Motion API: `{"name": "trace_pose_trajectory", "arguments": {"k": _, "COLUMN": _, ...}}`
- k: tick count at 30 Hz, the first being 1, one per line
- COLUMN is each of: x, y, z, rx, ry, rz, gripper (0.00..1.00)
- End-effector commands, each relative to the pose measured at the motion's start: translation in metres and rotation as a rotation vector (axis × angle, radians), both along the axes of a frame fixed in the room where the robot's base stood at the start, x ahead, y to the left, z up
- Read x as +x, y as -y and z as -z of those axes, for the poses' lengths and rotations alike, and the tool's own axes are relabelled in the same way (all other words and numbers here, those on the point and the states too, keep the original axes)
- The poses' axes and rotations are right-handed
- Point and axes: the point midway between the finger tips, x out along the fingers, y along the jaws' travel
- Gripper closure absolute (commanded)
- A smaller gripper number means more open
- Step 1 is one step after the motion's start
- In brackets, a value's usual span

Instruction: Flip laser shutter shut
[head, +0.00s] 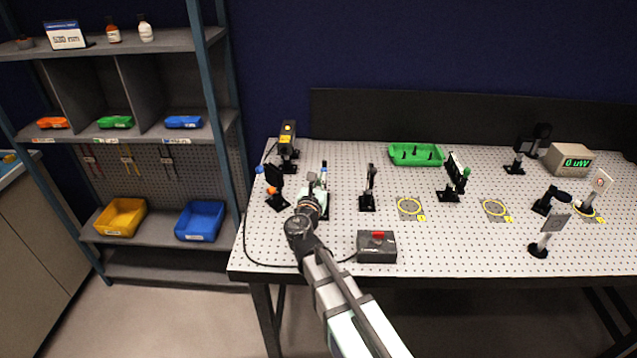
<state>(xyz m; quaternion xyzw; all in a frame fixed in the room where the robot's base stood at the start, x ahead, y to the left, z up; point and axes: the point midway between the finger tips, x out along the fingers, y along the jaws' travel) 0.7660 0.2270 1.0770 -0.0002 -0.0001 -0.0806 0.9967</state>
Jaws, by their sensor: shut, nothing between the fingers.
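The laser (288,130), a dark box with a yellow label, stands on a post at the back left of the perforated table. In front of it a black plate with an orange part (275,178), which looks like the shutter, stands on a black base. Its flap position is too small to tell. My gripper (318,182) is shut and empty, just right of this plate and apart from it in the picture. My wrist and arm hide part of the table and the gripper's details.
A black post mount (367,186) stands right of my gripper. A grey box with a red button (376,246) is at the front edge, with a cable. A green tray (416,154) is at the back. The meter (568,160) reads 0 uW. Several optics stand at right.

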Motion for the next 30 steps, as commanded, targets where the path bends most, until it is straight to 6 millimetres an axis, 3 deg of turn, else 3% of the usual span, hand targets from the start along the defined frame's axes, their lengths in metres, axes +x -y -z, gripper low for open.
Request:
{"name": "trace_pose_trajectory", "arguments": {"k": 11, "x": 0.002, "y": 0.0, "z": 0.001, "rx": 0.0, "ry": 0.0, "rz": 0.001, "gripper": 1.0}}
{"name": "trace_pose_trajectory", "arguments": {"k": 21, "x": 0.052, "y": -0.002, "z": 0.002, "rx": 0.001, "ry": 0.0, "rz": 0.001, "gripper": 1.0}}
{"name": "trace_pose_trajectory", "arguments": {"k": 30, "x": 0.053, "y": -0.001, "z": 0.0, "rx": -0.001, "ry": 0.001, "rz": 0.0, "gripper": 1.0}}
